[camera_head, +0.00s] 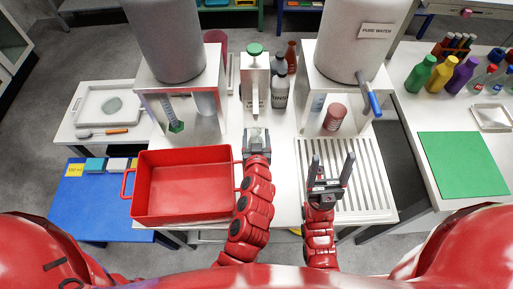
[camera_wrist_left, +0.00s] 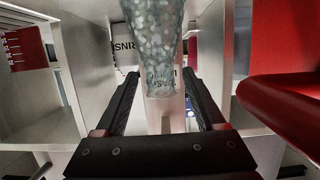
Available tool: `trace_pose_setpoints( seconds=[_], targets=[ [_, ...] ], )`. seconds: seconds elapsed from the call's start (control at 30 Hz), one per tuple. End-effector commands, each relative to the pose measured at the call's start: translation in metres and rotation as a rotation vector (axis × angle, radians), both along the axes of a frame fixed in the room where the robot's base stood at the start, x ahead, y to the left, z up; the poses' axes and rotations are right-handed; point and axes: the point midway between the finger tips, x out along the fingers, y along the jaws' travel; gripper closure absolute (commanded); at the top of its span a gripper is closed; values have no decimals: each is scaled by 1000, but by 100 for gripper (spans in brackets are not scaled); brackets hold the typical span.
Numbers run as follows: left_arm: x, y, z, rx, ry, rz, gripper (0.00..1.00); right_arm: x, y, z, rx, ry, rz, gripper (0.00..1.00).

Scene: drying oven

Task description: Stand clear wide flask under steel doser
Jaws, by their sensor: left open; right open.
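My left gripper (camera_head: 256,140) is open, in front of the narrow pale dispenser with a green knob (camera_head: 254,50). In the left wrist view a clear, speckled glassy vessel (camera_wrist_left: 155,35) shows between and beyond the open fingers (camera_wrist_left: 160,100); I cannot tell whether they touch it. Faint lettering shows through or on it. My right gripper (camera_head: 328,170) is open and empty above the slatted rack (camera_head: 365,190). Two large grey tanks stand on white stands, one at left (camera_head: 168,40) and one labelled PURE WATER (camera_head: 350,40). I cannot tell which dispenser is the steel doser.
A red tray (camera_head: 137,185) lies just left of my left arm. A red vessel (camera_head: 334,117) stands under the right tank, and a green-based vessel (camera_head: 176,126) under the left. Grey bottles (camera_head: 280,90) stand behind. A green mat (camera_head: 460,165) lies on the right table.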

Motion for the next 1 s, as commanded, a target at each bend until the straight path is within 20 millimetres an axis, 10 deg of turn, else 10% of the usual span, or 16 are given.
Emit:
trace_pose_setpoints(
  seconds=[0.4, 1.0],
  targets=[
    [-70, -2, 20, -1, 1, -4, 29, 0, 0, -18, 0, 0, 0, 28],
    [-79, 0, 25, 0, -1, 0, 29, 0, 0, -19, 0, 0, 0, 28]
  ],
)
